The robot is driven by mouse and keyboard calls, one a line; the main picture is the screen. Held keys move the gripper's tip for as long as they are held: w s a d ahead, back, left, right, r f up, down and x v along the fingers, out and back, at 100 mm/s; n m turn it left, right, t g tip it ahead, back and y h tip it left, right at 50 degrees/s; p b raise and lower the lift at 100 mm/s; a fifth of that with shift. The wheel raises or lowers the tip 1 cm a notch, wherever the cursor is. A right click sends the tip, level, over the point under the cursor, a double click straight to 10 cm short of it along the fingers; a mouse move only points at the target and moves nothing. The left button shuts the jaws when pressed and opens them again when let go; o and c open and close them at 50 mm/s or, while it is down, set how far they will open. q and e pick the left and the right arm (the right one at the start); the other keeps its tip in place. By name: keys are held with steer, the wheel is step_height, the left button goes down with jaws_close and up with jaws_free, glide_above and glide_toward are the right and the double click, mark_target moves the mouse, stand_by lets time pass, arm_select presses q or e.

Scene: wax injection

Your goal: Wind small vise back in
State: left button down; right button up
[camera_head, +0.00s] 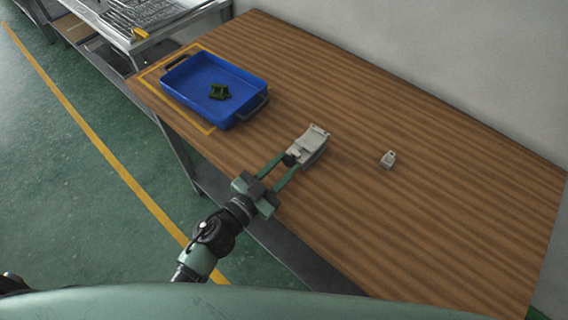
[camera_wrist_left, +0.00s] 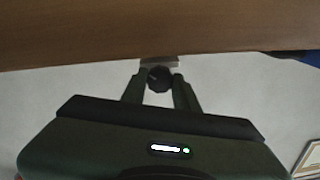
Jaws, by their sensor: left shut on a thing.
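A small pale grey vise (camera_head: 313,143) stands on the wooden table near its front edge. Its black knob (camera_head: 290,159) faces me, and it also shows in the left wrist view (camera_wrist_left: 159,79). My left gripper (camera_head: 289,161) reaches in from the front edge, its two green fingers on either side of the knob and shut on it. In the left wrist view my left gripper (camera_wrist_left: 160,80) has the knob between its fingertips, with a sliver of the vise (camera_wrist_left: 160,62) behind it. The vise's jaw gap is too small to judge. My right gripper is not in view.
A blue tray (camera_head: 190,97) with dark green pieces (camera_head: 219,91) sits at the table's left end, inside a yellow outline. A small pale block (camera_head: 388,159) lies right of the vise. The wooden table (camera_head: 440,220) is otherwise clear.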

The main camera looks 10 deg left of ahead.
arm_select(q)
steer(key=shift+m, duration=0.6)
steer(key=c, duration=1.1)
jaws_free()
steer(key=shift+o, duration=0.2)
steer(key=b+v, duration=0.1)
steer(key=v, duration=0.5)
steer(key=shift+s+a+f+b, duration=0.1)
steer(key=shift+s+a+b, duration=0.15)
steer(key=shift+s+b, duration=0.05)
steer(key=shift+s+a, duration=0.25)
steer(key=shift+s, duration=0.2)
steer(key=shift+a, duration=0.1)
